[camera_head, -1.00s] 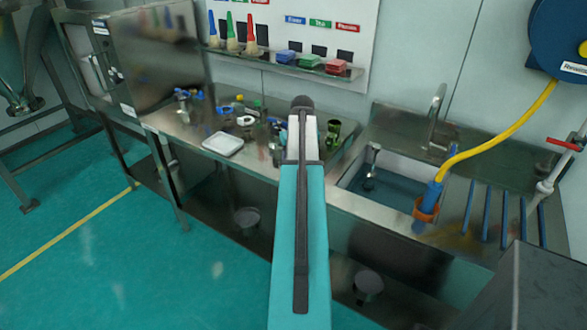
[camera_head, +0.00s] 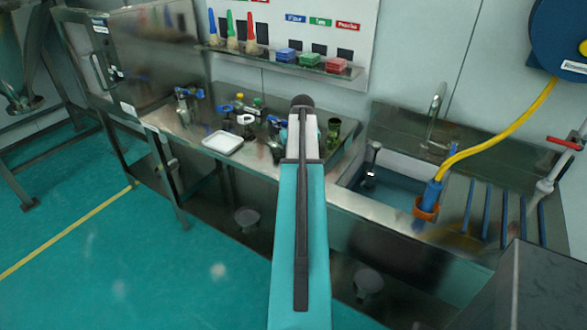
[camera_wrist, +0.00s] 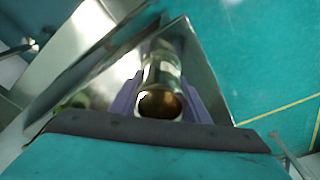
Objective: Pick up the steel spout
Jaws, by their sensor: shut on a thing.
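The steel spout (camera_wrist: 161,82) is a shiny metal tube in the middle of the wrist view, its round open end facing the camera. My gripper (camera_wrist: 165,73) has its purple fingers on both sides of the tube and is shut on it. The edge of a steel surface shows around and beyond the spout. In the head view my own arm hides the gripper and the spout, so I cannot tell there whether the spout touches the bench.
The steel bench (camera_head: 190,130) holds a white tray (camera_head: 222,142), several small fittings and a dark green cylinder (camera_head: 333,130). A sink (camera_head: 385,190) with a yellow hose (camera_head: 500,130) is on the right. A tool board (camera_head: 300,25) hangs behind. The green floor at left is open.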

